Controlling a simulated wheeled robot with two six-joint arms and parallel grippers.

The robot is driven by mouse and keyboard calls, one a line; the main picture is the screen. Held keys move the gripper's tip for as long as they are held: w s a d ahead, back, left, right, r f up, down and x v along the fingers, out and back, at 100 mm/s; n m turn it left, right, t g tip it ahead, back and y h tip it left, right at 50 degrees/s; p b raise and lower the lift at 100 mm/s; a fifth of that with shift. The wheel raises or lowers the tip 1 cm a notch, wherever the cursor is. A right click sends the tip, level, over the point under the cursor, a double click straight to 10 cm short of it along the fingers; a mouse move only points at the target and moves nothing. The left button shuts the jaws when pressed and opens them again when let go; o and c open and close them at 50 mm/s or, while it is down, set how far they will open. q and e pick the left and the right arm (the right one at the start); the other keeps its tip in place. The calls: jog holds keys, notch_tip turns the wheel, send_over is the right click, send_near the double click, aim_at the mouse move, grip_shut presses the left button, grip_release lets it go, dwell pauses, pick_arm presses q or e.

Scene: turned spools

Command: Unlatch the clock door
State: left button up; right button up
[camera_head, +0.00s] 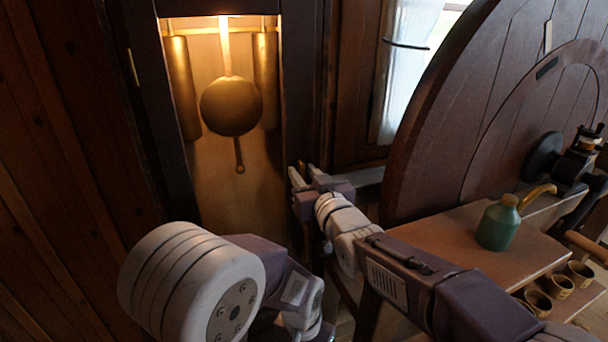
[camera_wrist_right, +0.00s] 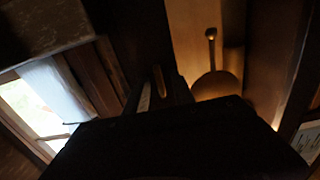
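The tall clock's dark door frame (camera_head: 302,95) surrounds a lit case with a round brass pendulum (camera_head: 231,106). The door looks closed. A small brass piece that looks like the latch (camera_wrist_right: 160,80) shows at the frame beside my right fingertips in the right wrist view. My right gripper (camera_head: 305,174) is at the right side of the frame, its two fingers apart, pointing at the clock. The brass piece appears between or just beyond the fingers; contact cannot be told. My left arm is low in front of the clock, and its gripper does not show.
Two brass weights (camera_head: 181,88) hang beside the pendulum. A small brass hinge-like strip (camera_head: 133,67) is on the left of the frame. At right are a large round wooden disc (camera_head: 440,120), a bench (camera_head: 450,235) with a green oil can (camera_head: 497,226), and several cups (camera_head: 538,301).

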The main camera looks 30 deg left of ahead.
jog(key=v, duration=0.9)
jog(key=shift+b, duration=0.45)
jog(key=shift+s, duration=0.1)
